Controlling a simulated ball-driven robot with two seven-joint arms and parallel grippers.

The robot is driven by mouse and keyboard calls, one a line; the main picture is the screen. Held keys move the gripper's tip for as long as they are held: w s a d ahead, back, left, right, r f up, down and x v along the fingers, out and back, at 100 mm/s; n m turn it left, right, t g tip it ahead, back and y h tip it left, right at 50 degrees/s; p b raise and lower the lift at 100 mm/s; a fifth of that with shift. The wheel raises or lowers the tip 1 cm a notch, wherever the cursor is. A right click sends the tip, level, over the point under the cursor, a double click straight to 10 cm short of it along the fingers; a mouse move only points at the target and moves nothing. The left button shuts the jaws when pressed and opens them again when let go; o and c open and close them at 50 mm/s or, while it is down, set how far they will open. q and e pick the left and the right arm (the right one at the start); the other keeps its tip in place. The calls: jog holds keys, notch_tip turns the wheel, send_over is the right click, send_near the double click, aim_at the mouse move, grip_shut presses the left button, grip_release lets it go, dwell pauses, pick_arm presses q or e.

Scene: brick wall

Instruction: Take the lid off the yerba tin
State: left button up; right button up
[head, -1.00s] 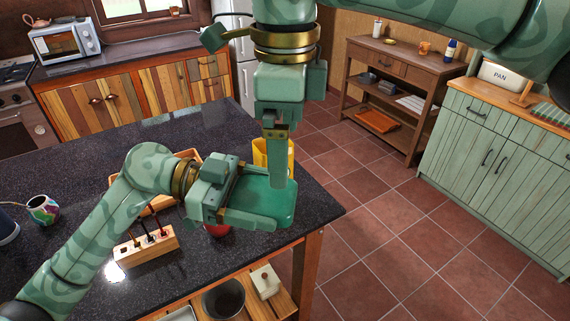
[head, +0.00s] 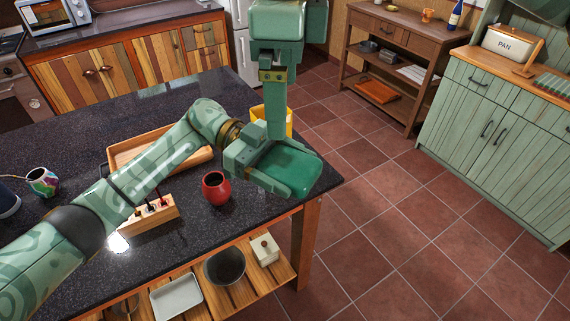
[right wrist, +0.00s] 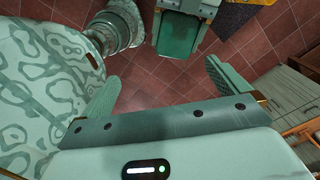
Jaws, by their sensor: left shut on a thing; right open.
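A green rounded box (head: 288,168), which looks like the yerba tin or its lid, is in my left gripper (head: 272,172) at the right end of the dark counter. My left gripper is shut on it, with fingers along its sides. In the right wrist view the green box (right wrist: 178,38) shows between the left fingers. I cannot tell whether a lid and body are joined. My right gripper (head: 279,112) points down just behind the box in the head view. In the right wrist view my right gripper (right wrist: 166,88) is open and empty, its fingers wide apart.
A yellow container (head: 256,111) stands behind the grippers, partly hidden. A red mug (head: 216,188), a wooden block with small tools (head: 160,215), a wooden tray (head: 120,153) and a patterned gourd (head: 42,181) are on the counter (head: 85,140). The floor (head: 390,210) to the right is clear.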

jog(key=a+r+n, duration=0.2)
jog(key=a+r, duration=0.1)
jog(key=r, duration=0.2)
pick_arm(q)
jog(key=s+a+r+n+t+h, duration=0.1)
jog(key=s+a+r+n+t, duration=0.4)
jog(key=a+r+n+t, duration=0.2)
notch_tip(320, 180, up, 2)
jog(key=a+t, duration=0.1)
jog(key=t, duration=0.2)
jog(key=shift+s+a+n+t, duration=0.15)
jog(key=shift+s+n+t, duration=0.1)
jog(key=shift+n+t, duration=0.15)
pick_arm(e)
notch_tip(320, 180, down, 12)
jog(key=shift+s, duration=0.3)
jog(key=c, duration=1)
pick_arm(q)
jog(key=o, duration=1.1)
jog(key=shift+a, duration=0.1)
